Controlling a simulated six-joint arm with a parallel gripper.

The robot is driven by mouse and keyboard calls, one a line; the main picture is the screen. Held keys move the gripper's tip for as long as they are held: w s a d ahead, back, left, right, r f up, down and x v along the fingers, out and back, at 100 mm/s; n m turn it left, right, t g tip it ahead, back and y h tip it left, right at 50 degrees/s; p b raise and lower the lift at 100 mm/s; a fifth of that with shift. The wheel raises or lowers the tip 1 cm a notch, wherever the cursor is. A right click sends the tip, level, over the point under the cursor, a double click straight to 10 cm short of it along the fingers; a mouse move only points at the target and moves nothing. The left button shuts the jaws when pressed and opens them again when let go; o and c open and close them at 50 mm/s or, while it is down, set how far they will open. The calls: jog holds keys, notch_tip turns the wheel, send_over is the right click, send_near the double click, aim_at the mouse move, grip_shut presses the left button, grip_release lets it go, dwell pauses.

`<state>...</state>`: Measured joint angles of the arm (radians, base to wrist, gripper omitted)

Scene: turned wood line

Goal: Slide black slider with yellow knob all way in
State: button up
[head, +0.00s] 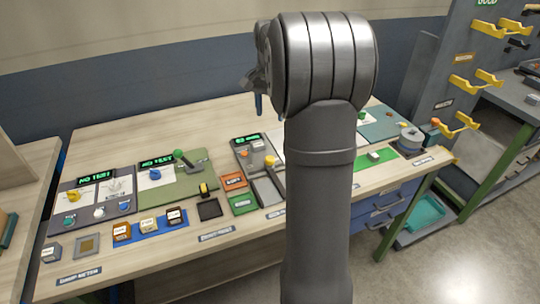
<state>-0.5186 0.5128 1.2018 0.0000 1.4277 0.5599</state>
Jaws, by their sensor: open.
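A yellow knob (270,160) stands on a grey panel with a dark track (266,190), at the middle of the bench, just left of my arm. It appears to be the slider's knob; the slider body is small and partly hidden by my arm, so I cannot tell how far in it sits. My gripper (258,104) hangs above the back of the bench, up and left of the arm's elbow. It is open, seen side-on and partly hidden by my arm, well apart from the knob.
A panel with a green-knobbed lever (180,155) and a panel with several dials (98,195) are at left. Small blocks sit on a blue strip (150,228). A black block with yellow (204,189) stands by a dark pad (209,209). A rack with yellow hooks (475,80) is at right.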

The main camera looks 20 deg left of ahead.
aim_at(270, 158)
notch_tip(270, 158, down, 17)
jog(key=shift+w+a+f, duration=0.1)
jog(key=shift+f, duration=0.1)
dwell(0.4)
